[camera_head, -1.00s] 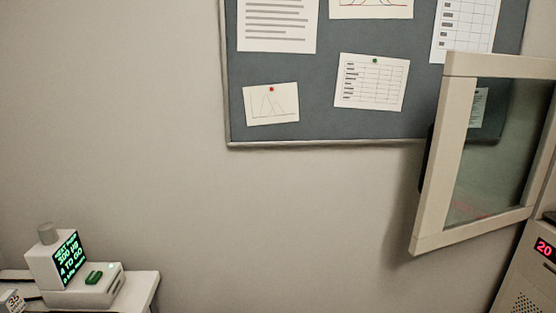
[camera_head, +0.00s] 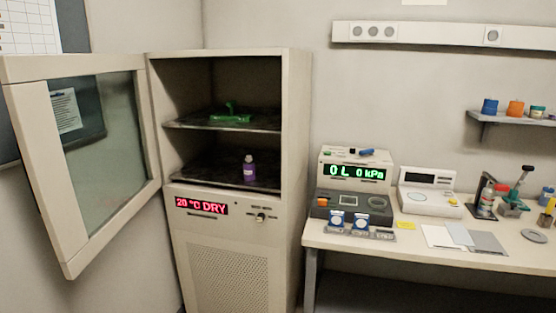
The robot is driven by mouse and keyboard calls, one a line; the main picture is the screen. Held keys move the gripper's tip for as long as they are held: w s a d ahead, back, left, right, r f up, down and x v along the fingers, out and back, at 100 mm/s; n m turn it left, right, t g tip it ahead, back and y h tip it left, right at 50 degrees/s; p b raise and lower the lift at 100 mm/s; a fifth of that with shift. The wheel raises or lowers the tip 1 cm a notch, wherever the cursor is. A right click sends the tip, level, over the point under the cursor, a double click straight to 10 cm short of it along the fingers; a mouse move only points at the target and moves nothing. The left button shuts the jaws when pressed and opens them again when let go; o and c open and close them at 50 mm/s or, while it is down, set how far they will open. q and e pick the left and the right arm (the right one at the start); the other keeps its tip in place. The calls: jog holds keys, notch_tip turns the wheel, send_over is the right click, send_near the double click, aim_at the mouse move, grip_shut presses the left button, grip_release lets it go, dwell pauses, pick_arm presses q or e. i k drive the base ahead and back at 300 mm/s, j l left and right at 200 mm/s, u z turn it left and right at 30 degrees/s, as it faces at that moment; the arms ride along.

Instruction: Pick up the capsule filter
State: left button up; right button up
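I cannot make out for certain which object is the capsule filter. A small purple bottle-like item with a light cap (camera_head: 249,168) stands upright on the lower shelf of the open cabinet (camera_head: 296,150). A green item (camera_head: 230,117) lies on the upper shelf. Neither of my grippers is in view.
The cabinet's glass door (camera_head: 95,150) stands wide open to the left. Its panel (camera_head: 201,206) reads "20 °C DRY". The bench (camera_head: 330,240) on the right holds a white instrument (camera_head: 429,199), flat sheets (camera_head: 487,243) and several tools. A wall shelf (camera_head: 510,117) carries coloured jars.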

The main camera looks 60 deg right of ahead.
aim_at(249, 168)
jog(key=z, duration=1.7)
jog(key=i+u, duration=0.25)
jog(key=i, duration=0.25)
